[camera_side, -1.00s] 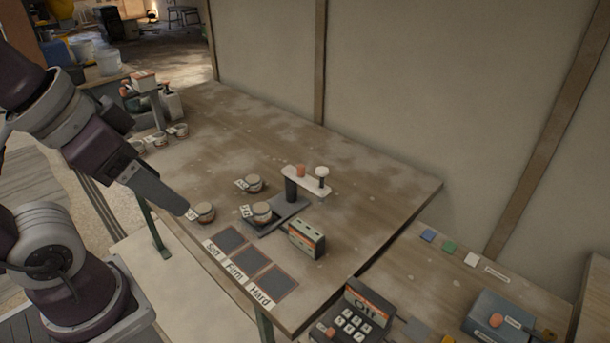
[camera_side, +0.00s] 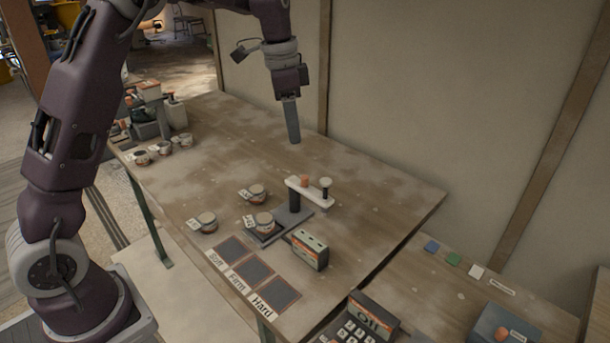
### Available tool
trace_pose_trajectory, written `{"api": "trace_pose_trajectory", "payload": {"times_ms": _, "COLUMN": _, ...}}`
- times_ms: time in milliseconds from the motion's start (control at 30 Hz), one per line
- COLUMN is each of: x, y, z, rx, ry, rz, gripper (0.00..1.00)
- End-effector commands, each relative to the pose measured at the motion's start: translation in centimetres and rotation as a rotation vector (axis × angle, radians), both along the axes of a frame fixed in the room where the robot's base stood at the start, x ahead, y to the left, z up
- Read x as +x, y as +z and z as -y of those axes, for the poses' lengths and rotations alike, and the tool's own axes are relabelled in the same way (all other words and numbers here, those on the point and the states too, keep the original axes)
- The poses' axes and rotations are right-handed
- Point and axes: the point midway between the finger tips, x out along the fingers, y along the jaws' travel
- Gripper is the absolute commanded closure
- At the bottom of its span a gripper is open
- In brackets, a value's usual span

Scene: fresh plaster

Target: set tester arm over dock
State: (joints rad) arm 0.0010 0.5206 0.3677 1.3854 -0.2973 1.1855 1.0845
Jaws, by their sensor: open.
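The tester stands mid-table: a dark post rises from a dark base plate, with a pale tester arm (camera_side: 309,192) on top. The arm carries an orange knob and a dark-topped knob at its right end. It points to the right and front, out to the side of the dock. The dock (camera_side: 287,224) is the plate's low front-left part, and a labelled jar (camera_side: 264,222) sits on it. My gripper (camera_side: 294,141) is empty and open, pointing down above the back of the table, behind and apart from the tester. Its fingers show edge-on.
Dark squares marked Soft, Firm and Hard (camera_side: 273,294) lie in front. A small box (camera_side: 310,250) stands right of the dock. More jars (camera_side: 164,147) are at the far left. The right rear tabletop is clear.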

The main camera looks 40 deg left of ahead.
Motion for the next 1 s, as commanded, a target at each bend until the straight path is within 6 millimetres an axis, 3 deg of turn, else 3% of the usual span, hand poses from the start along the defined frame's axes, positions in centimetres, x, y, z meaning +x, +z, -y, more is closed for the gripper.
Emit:
{"api": "trace_pose_trajectory", "payload": {"times_ms": 33, "x": 2.0, "y": -2.7, "z": -0.8, "rx": 0.024, "ry": -0.069, "rz": -0.034, "gripper": 0.59}}
{"api": "trace_pose_trajectory", "payload": {"times_ms": 100, "x": 4.0, "y": -5.8, "z": -1.6, "rx": 0.051, "ry": -0.17, "rz": -0.067, "gripper": 0.59}}
{"api": "trace_pose_trajectory", "payload": {"times_ms": 200, "x": 5.5, "y": -8.7, "z": -2.2, "rx": 0.073, "ry": -0.271, "rz": -0.096, "gripper": 0.59}}
{"api": "trace_pose_trajectory", "payload": {"times_ms": 500, "x": 5.9, "y": -13.8, "z": -2.4, "rx": 0.079, "ry": -0.314, "rz": -0.111, "gripper": 0.59}}
{"api": "trace_pose_trajectory", "payload": {"times_ms": 700, "x": 5.9, "y": -16.5, "z": -2.3, "rx": 0.08, "ry": -0.314, "rz": -0.108, "gripper": 0.59}}
{"api": "trace_pose_trajectory", "payload": {"times_ms": 967, "x": 5.9, "y": -16.8, "z": -2.3, "rx": 0.08, "ry": -0.313, "rz": -0.106, "gripper": 0.59}}
{"api": "trace_pose_trajectory", "payload": {"times_ms": 1000, "x": 5.9, "y": -16.8, "z": -2.3, "rx": 0.08, "ry": -0.313, "rz": -0.106, "gripper": 0.62}}
